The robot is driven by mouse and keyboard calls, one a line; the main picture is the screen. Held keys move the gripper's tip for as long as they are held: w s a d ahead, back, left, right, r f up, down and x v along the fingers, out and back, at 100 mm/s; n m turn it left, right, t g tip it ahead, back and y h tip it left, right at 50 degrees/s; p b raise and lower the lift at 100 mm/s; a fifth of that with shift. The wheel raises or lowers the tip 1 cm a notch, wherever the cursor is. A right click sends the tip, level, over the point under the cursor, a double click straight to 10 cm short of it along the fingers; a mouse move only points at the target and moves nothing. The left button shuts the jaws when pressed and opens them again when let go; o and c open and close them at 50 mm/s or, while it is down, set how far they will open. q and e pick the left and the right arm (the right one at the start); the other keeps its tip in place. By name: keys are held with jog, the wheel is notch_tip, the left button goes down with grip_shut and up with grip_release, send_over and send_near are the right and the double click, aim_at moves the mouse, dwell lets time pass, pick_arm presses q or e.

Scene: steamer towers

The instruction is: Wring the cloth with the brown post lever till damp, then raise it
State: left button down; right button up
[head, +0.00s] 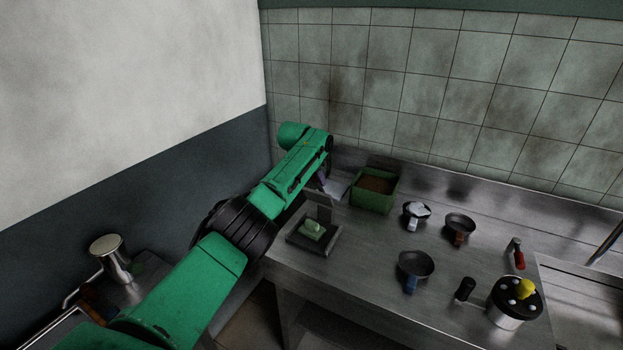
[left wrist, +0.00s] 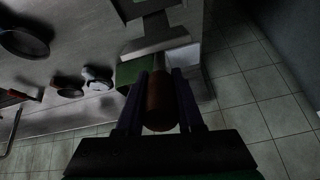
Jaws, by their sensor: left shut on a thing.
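A green cloth (head: 312,229) lies on the dark base of the press (head: 327,249) at the table's left end. A grey upright plate (head: 319,208) stands behind the cloth. My left arm reaches past the press, and its gripper (head: 322,180) is mostly hidden in the head view. In the left wrist view my left gripper (left wrist: 159,98) is shut on the brown post lever (left wrist: 160,108), its fingers either side of the brown grip. A grey plate of the press (left wrist: 160,42) shows beyond it. Whether the cloth is wet or damp cannot be told. My right gripper is out of view.
A green box with brown contents (head: 372,204) stands close right of my left gripper. Several small pans, one with whitish contents (head: 417,211), and a black-topped pot (head: 515,301) stand farther right. The tiled wall (head: 400,90) is close behind.

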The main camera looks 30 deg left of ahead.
pick_arm(q)
jog(key=shift+w+r, duration=0.1)
jog(key=shift+w, duration=0.05)
dwell(0.4)
jog(key=c, duration=0.7)
grip_release()
jog(key=shift+o, duration=0.8)
jog(key=shift+w, duration=0.15)
